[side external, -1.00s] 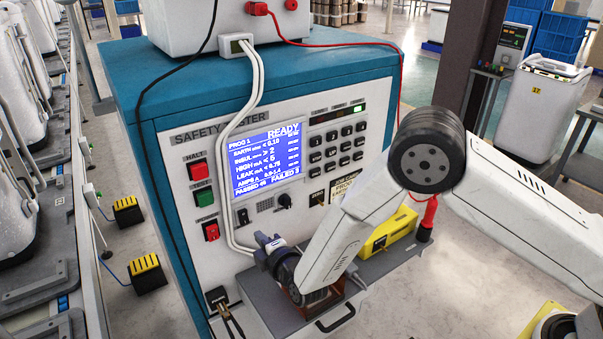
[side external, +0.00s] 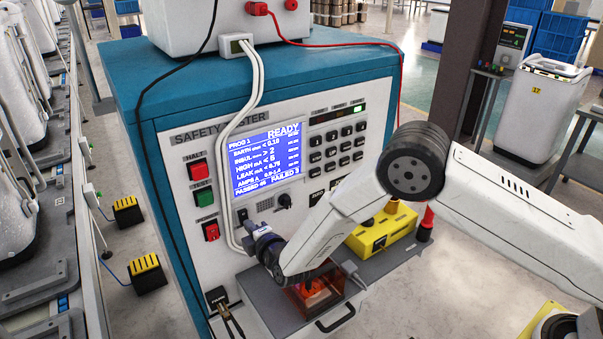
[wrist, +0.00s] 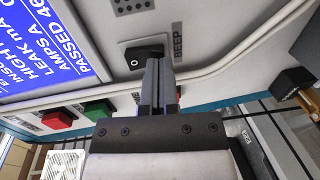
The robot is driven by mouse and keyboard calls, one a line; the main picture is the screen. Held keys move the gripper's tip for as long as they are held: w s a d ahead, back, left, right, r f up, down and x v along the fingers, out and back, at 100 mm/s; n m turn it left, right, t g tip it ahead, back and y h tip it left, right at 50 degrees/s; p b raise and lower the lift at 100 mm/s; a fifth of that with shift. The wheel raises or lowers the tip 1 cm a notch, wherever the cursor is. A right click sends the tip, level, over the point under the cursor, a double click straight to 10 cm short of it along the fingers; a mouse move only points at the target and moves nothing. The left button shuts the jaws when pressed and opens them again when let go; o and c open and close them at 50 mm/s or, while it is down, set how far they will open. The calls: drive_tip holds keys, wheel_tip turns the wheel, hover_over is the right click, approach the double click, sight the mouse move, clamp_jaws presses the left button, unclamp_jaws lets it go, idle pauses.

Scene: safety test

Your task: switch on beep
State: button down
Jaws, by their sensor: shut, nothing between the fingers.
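The beep switch (wrist: 145,56) is a small black rocker marked "O", beside the label BEEP (wrist: 178,42) in the wrist view. In the side view the switch (side external: 242,215) sits below the lit screen (side external: 265,158), which reads READY. My gripper (wrist: 158,62) is shut and empty. Its fingertips overlap the switch's lower edge in the wrist view; I cannot tell whether they touch it. In the side view my gripper (side external: 250,228) is close to the panel, just below the switch.
Red (side external: 198,172) and green (side external: 204,197) buttons and a red switch (side external: 211,229) are left of my gripper. White cables (side external: 229,190) run down the panel close by. A shelf below holds a clear orange box (side external: 313,296) and a yellow box (side external: 378,236).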

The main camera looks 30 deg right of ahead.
drive_tip(key=shift+w+t, duration=0.2)
drive_tip(key=shift+t, duration=0.1)
drive_tip(key=shift+s, duration=0.1)
drive_tip(key=s+f, duration=0.2)
drive_tip(key=s, duration=1.1)
drive_tip(key=shift+s+f, duration=0.25)
drive_tip(key=shift+s, duration=0.15)
